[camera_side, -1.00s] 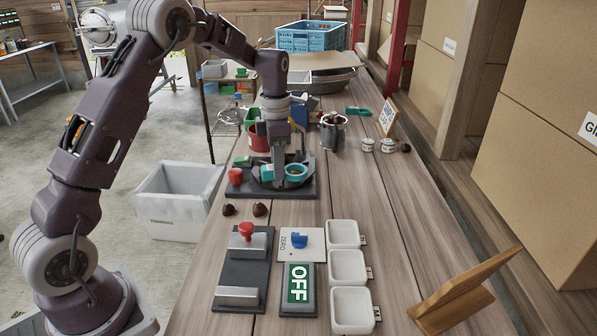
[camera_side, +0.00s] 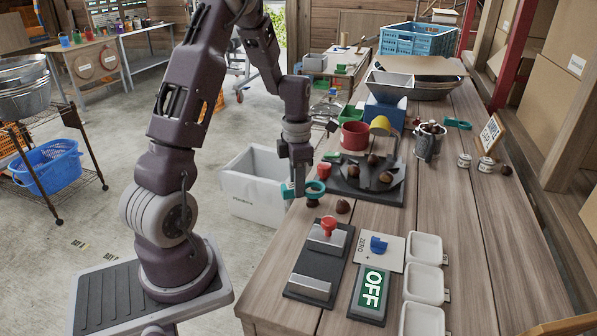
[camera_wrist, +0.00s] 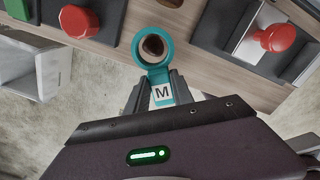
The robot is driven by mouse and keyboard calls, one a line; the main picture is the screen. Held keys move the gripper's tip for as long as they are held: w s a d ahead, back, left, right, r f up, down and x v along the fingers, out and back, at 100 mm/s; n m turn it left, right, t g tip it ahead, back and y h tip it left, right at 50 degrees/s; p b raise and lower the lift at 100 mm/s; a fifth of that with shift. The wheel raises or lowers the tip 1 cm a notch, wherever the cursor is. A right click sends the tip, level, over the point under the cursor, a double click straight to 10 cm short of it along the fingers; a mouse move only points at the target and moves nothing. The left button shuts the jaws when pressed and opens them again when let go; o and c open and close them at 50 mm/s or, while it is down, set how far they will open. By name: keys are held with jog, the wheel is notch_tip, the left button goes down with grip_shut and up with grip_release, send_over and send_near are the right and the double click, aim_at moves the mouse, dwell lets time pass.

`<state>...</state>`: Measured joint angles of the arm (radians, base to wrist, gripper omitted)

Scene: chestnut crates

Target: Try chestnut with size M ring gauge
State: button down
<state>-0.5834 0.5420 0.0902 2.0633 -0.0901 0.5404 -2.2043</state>
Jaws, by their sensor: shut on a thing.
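My gripper (camera_wrist: 160,92) is shut on the handle of the teal ring gauge (camera_wrist: 154,62), whose white label reads M. In the side view the gauge (camera_side: 316,187) is held above the near left edge of the bench, with my gripper (camera_side: 296,190) at its left. In the wrist view a dark brown chestnut (camera_wrist: 153,45) shows through the ring opening. Whether it sits inside the ring or on the bench below cannot be told. In the side view a chestnut (camera_side: 312,201) shows just under the ring, and another chestnut (camera_side: 343,206) lies to its right.
A dark tray (camera_side: 388,193) with several chestnuts is behind the gauge, beside a red knob (camera_side: 325,170). A black press with a red knob (camera_side: 329,223), a blue-topped ZERO plate (camera_side: 392,247), an OFF sign (camera_side: 371,290) and white dishes (camera_side: 424,248) stand nearer. A white bin (camera_side: 257,180) is on the floor.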

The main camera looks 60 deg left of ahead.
jog(key=shift+f, duration=0.55)
jog(key=shift+f, duration=1.55)
dwell(1.0)
dwell(0.4)
jog(key=shift+r, duration=3.5)
